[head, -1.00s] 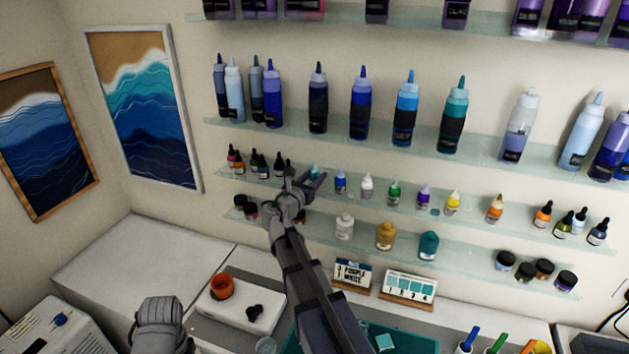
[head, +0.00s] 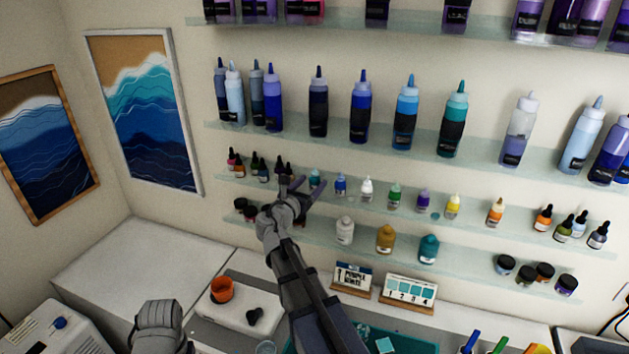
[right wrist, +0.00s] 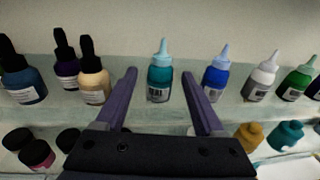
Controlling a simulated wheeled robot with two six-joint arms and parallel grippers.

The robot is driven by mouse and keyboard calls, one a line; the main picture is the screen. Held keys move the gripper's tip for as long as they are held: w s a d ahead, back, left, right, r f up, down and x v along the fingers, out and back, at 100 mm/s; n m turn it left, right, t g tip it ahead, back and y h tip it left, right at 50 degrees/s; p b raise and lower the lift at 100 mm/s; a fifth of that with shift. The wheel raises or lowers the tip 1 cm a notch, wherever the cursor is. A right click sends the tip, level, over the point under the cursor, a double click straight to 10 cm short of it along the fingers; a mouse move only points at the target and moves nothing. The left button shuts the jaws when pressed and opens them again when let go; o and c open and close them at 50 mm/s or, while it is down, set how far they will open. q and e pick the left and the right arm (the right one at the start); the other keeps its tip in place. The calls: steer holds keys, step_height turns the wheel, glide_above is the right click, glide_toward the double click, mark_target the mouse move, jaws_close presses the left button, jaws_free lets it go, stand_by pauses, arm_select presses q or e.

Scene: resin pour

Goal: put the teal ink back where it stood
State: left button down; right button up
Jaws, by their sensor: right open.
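The teal ink (head: 315,180) is a small bottle with a pale blue nozzle cap. It stands upright on the glass shelf with the small bottles. In the right wrist view the teal ink (right wrist: 160,76) shows in the gap between my fingers, with clear space on both sides. My right gripper (head: 303,184) is open and empty in front of it. In the right wrist view both fingers of the gripper (right wrist: 160,88) are spread apart and touch no bottle that I can see. In the head view a finger covers the bottle's lower part. My left gripper is not visible.
A blue ink (right wrist: 217,75) stands just right of the teal one, then a white one (right wrist: 262,72). Dark-capped dropper bottles (right wrist: 93,77) stand to the left. Paint jars (head: 428,248) sit on the shelf below, and tall bottles (head: 361,105) on the shelf above.

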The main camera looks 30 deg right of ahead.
steer(key=v, duration=0.9)
steer(key=shift+a, duration=0.2)
steer(key=shift+s, duration=0.1)
steer(key=s+a+f+m+g+y, duration=0.55)
steer(key=s+a+f+m, duration=0.25)
steer(key=a+f+m, duration=0.5)
steer(key=s+a+f+m+g+y, duration=0.2)
steer(key=s+a+f+m+y, duration=0.2)
steer(key=s+a, duration=0.2)
steer(key=s+a+f+m+g+y, duration=0.2)
steer(key=s+a+f+m+y, duration=0.1)
steer(key=s+a, duration=0.3)
steer(key=shift+s+a+f+m+g+y, duration=0.4)
steer(key=shift+a+m, duration=0.2)
steer(key=shift+a, duration=0.55)
